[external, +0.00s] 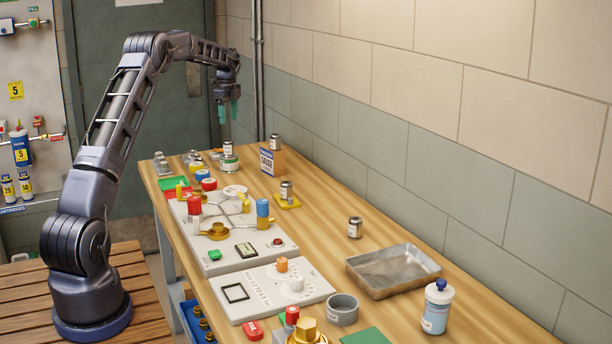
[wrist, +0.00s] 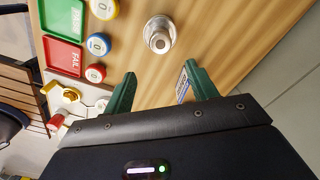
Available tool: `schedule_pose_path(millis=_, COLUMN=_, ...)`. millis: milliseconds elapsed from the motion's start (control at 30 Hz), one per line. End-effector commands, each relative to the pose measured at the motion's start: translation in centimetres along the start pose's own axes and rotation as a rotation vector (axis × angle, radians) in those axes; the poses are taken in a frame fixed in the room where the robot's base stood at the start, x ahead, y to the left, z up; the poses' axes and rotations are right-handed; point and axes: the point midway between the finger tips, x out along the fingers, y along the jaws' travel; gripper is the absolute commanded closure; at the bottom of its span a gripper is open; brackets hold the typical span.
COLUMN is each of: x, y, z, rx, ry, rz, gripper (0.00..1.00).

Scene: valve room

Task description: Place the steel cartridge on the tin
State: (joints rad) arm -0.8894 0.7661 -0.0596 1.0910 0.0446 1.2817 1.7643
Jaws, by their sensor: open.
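A steel cartridge (external: 228,148) stands upright on a round tin (external: 229,163) with a green and pale side, at the far end of the bench. In the wrist view the cartridge (wrist: 160,34) shows from above, ahead of the fingers; the tin is hard to make out below it. My gripper (external: 228,108) is open and empty, raised above the cartridge and clear of it. Its two green fingers (wrist: 157,88) are spread apart in the wrist view, with nothing between them.
Similar cartridges stand on the gauge box (external: 272,160), on a yellow pad (external: 288,202) and on the bare bench (external: 355,228). Colored round lids (external: 203,175) and test panels (external: 225,243) fill the left side. A metal tray (external: 392,272) lies at the right. The wall borders the bench.

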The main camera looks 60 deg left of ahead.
Motion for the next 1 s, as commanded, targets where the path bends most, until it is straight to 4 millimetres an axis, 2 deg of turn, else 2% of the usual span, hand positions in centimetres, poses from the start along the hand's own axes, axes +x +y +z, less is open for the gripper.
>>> schedule_pose_path(millis=167, x=-4.3, y=2.0, z=-5.7, rx=-0.043, ry=-0.007, rz=-0.027, gripper=0.42)
schedule_pose_path(millis=300, x=-8.1, y=4.9, z=-11.0, rx=-0.102, ry=-0.009, rz=-0.054, gripper=0.42)
schedule_pose_path(millis=467, x=-11.8, y=8.9, z=-16.6, rx=-0.169, ry=-0.006, rz=-0.084, gripper=0.42)
schedule_pose_path(millis=700, x=-16.3, y=16.2, z=-23.7, rx=-0.271, ry=0.011, rz=-0.128, gripper=0.42)
schedule_pose_path(millis=867, x=-18.6, y=21.8, z=-27.6, rx=-0.340, ry=0.031, rz=-0.155, gripper=0.42)
schedule_pose_path(millis=1000, x=-20.0, y=26.9, z=-30.4, rx=-0.400, ry=0.052, rz=-0.176, gripper=0.42)
